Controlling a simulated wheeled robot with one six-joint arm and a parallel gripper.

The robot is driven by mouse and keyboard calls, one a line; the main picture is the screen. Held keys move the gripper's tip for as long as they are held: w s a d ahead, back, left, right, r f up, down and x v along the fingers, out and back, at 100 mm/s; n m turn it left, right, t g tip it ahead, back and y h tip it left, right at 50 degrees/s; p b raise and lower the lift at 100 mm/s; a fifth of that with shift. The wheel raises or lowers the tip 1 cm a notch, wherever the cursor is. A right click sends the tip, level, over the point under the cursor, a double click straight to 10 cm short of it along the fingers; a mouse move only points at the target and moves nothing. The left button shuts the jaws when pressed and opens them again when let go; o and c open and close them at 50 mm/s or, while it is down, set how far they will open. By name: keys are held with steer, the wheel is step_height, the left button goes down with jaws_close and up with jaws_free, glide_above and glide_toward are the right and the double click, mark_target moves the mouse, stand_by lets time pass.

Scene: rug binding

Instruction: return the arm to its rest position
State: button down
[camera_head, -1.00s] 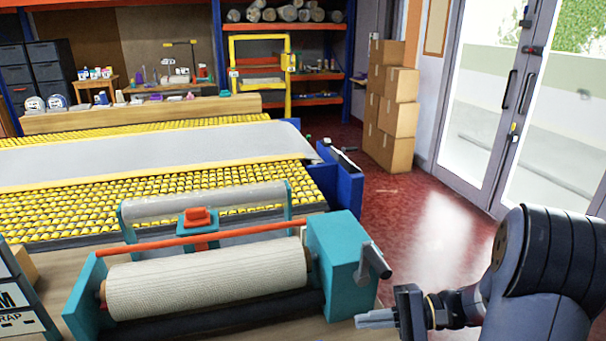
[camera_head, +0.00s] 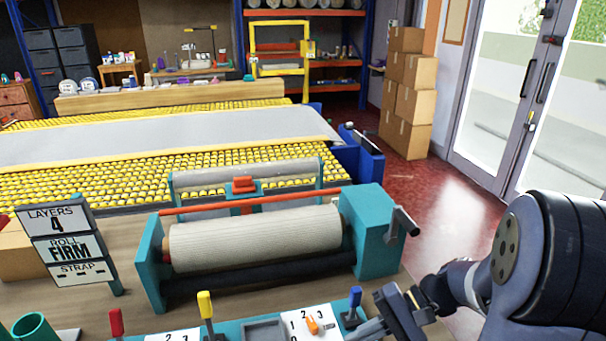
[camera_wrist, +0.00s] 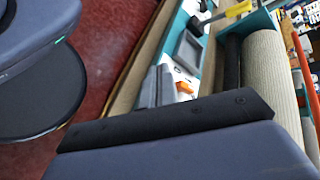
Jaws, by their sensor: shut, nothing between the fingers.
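My gripper (camera_head: 366,329) is at the bottom right of the head view, with its grey fingers shut and nothing between them. It is at the right end of a teal control panel (camera_head: 240,327), in front of the roll machine. Whether it touches the panel I cannot tell. My dark arm comes in from the right edge, bent at a large joint. In the wrist view the grey fingers (camera_wrist: 156,88) show beyond a dark edge, with part of the panel behind them.
The roll machine has teal ends (camera_head: 371,233), a beige roll (camera_head: 255,238) and a crank (camera_head: 402,222). Panel levers are red (camera_head: 116,323), yellow (camera_head: 205,308) and blue (camera_head: 354,300). A sign (camera_head: 62,248) stands left. Red floor (camera_head: 450,215) is clear toward stacked boxes (camera_head: 412,95).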

steer(key=shift+s+a+h, duration=0.3)
steer(key=shift+s+a, duration=0.25)
steer(key=shift+s, duration=0.3)
